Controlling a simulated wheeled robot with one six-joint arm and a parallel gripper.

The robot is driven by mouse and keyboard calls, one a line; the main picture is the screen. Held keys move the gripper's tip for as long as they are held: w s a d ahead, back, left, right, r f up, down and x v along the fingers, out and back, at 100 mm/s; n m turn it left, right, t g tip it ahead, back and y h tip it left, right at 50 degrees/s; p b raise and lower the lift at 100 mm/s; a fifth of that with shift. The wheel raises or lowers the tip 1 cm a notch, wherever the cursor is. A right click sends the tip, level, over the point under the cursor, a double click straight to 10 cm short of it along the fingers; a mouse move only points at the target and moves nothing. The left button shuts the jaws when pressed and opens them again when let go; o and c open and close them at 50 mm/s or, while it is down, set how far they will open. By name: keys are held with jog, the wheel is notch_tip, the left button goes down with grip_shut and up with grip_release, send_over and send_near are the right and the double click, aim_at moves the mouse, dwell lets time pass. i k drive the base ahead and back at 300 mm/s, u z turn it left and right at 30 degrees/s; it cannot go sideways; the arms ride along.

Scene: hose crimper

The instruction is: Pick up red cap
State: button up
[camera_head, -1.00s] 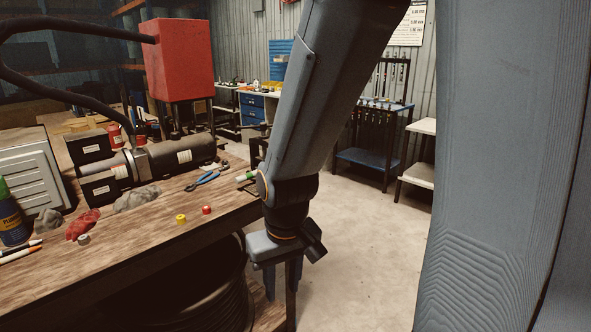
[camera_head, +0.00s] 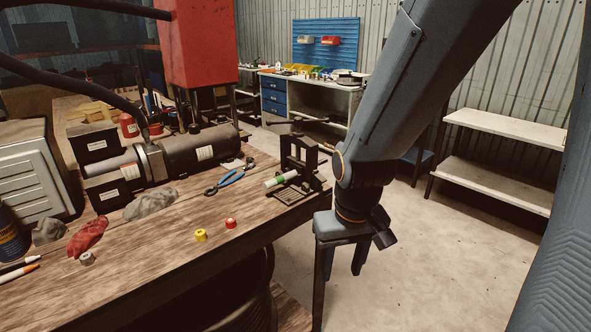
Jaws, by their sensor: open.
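The red cap (camera_head: 231,223) is a small cylinder standing on the wooden workbench (camera_head: 150,280), close to its front right edge. A yellow cap (camera_head: 200,235) is just left of it, and a grey cap (camera_head: 87,258) is farther left. My gripper (camera_head: 344,270) hangs fingers down to the right of the bench, beyond its edge. It is open and empty, well apart from the red cap. Nothing hides the red cap.
A red rag (camera_head: 88,236) and grey rags lie at left. A dark motor unit (camera_head: 190,152) sits farther back. Floor right of the bench is clear.

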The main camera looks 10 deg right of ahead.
aim_at(230, 223)
jog(key=u, duration=1.3)
jog(key=k, duration=0.75)
jog(key=z, duration=1.35)
jog(key=i, duration=0.5)
